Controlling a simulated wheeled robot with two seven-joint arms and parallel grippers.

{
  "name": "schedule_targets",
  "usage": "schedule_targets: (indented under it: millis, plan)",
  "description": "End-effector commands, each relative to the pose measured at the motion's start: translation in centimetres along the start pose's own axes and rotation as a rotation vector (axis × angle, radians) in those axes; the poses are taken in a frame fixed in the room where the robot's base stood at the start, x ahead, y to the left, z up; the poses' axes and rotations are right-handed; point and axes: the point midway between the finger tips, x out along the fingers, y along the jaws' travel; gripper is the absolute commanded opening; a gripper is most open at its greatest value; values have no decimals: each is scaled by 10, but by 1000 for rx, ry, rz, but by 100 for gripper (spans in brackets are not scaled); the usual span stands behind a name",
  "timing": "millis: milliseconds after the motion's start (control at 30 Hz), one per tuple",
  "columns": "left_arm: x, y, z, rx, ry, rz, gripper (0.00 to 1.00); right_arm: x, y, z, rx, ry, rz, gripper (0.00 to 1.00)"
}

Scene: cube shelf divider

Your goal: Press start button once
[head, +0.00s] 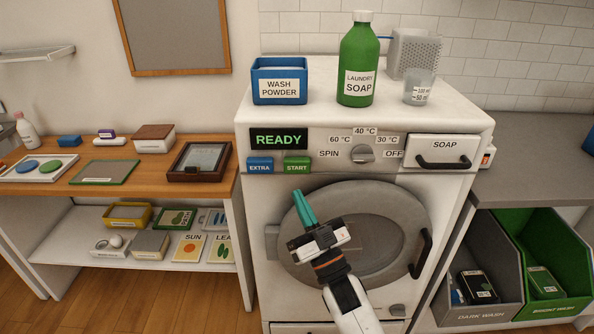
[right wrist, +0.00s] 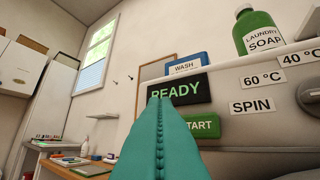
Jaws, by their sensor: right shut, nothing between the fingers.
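The green START button (head: 297,165) is on the washing machine's (head: 255,215) front panel, to the right of the blue EXTRA button (head: 260,165). The display (head: 279,139) above them reads READY in green. My right gripper (head: 302,193) has teal fingers, shut and empty, pointing up just below the START button in the head view. In the right wrist view the shut fingers (right wrist: 158,100) partly cover the START button (right wrist: 204,127). I cannot tell whether the fingertips touch the panel. My left gripper is not in view.
A dial (head: 362,154) and a soap drawer (head: 443,150) are to the right on the panel. The round door (head: 355,235) is behind my right arm. A blue wash powder box (head: 279,83) and green soap bottle (head: 357,65) stand on top.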

Motion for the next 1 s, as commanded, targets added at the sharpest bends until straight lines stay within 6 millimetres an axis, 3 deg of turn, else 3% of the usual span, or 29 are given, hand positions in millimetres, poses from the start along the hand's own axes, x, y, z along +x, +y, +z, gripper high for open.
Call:
schedule_targets:
  millis: [433,1000]
  plan:
    - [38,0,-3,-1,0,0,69,40,-31,-33,-2,0,0,0]
    - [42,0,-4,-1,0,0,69,50,-37,-37,0,1,-1,0]
